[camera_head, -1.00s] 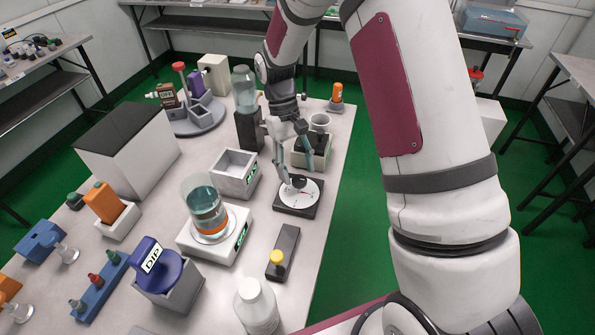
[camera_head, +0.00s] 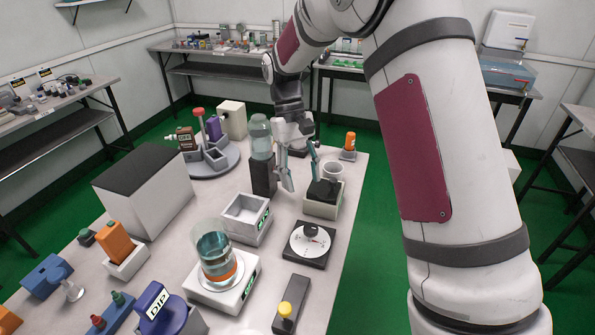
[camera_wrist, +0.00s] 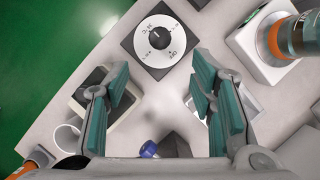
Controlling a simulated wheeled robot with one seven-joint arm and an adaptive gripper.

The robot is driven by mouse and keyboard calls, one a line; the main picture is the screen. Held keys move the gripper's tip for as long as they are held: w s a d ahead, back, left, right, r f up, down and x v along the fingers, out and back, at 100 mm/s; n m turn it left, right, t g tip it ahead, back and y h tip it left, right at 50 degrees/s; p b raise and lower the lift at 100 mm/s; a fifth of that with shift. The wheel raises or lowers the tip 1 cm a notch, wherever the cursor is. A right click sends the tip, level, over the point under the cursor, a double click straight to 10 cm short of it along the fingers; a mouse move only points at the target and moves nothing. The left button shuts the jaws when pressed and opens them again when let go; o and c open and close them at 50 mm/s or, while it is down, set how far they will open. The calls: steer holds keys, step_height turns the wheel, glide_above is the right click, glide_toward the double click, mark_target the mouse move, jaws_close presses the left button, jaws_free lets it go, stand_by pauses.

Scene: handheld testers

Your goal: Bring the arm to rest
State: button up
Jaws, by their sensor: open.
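My gripper (camera_head: 300,172) is open and empty above the far part of the table. Its two teal-padded fingers (camera_wrist: 160,105) also show in the wrist view, spread apart with nothing between them. In the head view it hangs between a dark block carrying a clear jar (camera_head: 261,138) and a pale holder with a dark top (camera_head: 323,198). A round white dial with a dark knob on a dark square base (camera_head: 310,242) lies nearer the camera, clear of the fingers. In the wrist view the dial (camera_wrist: 160,41) is beyond the fingertips.
A beaker of blue liquid (camera_head: 216,258) stands on a white scale-like base. A grey open box (camera_head: 244,218), a large white box with a dark top (camera_head: 145,190) and a round organiser (camera_head: 214,160) crowd the table. Green floor (camera_head: 372,230) is clear on the right.

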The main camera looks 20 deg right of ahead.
steer(key=s+d+r+t+p, duration=0.1)
steer(key=s+r+t+p, duration=0.25)
steer(key=s+r, duration=1.1)
steer(key=s+r+m+t+p, duration=0.1)
steer(key=s+r+t, duration=0.1)
steer(key=s, duration=0.6)
steer(key=s+r+t+p, duration=0.1)
steer(key=s+r+t, duration=0.2)
steer(key=s, duration=0.5)
steer(key=shift+s+d+r+m+y+p, duration=0.3)
steer(key=shift+s+d+r+m, duration=0.1)
